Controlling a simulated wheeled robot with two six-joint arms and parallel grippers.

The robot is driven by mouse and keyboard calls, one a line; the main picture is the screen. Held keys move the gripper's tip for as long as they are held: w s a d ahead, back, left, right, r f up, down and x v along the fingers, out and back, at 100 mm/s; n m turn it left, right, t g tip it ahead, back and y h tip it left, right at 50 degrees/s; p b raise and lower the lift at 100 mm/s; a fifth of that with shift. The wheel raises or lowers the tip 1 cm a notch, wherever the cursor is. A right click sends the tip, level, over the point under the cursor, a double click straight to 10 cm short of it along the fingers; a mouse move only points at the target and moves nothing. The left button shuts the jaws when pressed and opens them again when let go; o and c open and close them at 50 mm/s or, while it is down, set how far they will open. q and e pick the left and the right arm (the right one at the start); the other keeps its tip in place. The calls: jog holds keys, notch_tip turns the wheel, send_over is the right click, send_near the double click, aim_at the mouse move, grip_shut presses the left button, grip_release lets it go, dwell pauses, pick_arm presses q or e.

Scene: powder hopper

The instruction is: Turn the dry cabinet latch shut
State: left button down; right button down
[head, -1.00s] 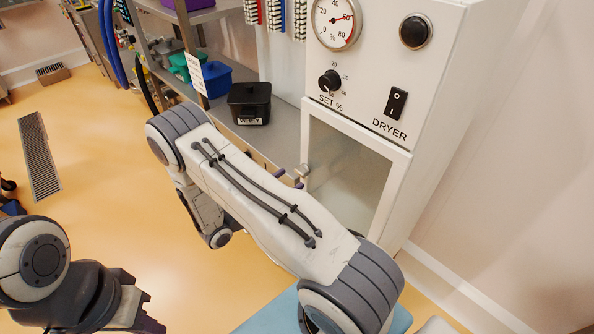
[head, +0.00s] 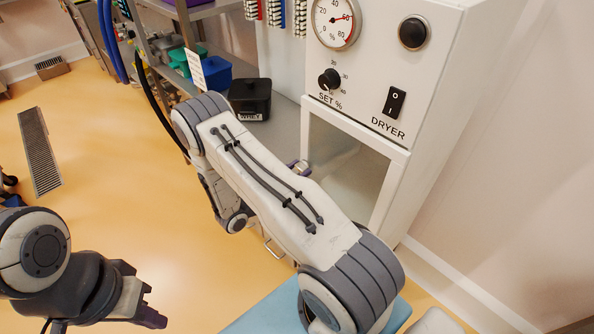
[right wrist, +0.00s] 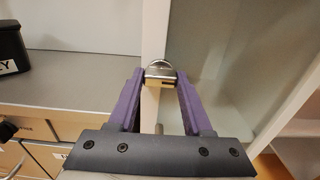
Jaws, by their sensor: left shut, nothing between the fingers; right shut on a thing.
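The dry cabinet (head: 392,152) is the white unit on the right in the head view, with a glass-fronted door (head: 352,172) below its control panel. Its small metal latch (right wrist: 160,74) sits at the door's left frame edge in the right wrist view, lying crosswise between my fingertips. My right gripper (right wrist: 160,84) is shut on the latch, with a purple finger at each end. In the head view, my right gripper (head: 300,167) is small and partly hidden behind my forearm. My left gripper (head: 153,317) is shut and empty at the lower left, far from the cabinet.
A black WHEY bin (head: 250,98) stands on the grey counter left of the cabinet; blue (head: 210,76) and green bins are behind it. The panel has a gauge (head: 336,22), a set dial and a rocker switch (head: 394,101). The floor at left is mostly clear.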

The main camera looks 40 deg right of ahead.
jog(key=n, duration=0.3)
jog(key=shift+n, duration=0.3)
jog(key=n, duration=0.4)
jog(key=shift+n, duration=0.3)
jog(key=n, duration=0.4)
jog(key=shift+n, duration=2.8)
jog(key=shift+c, duration=1.6)
grip_release()
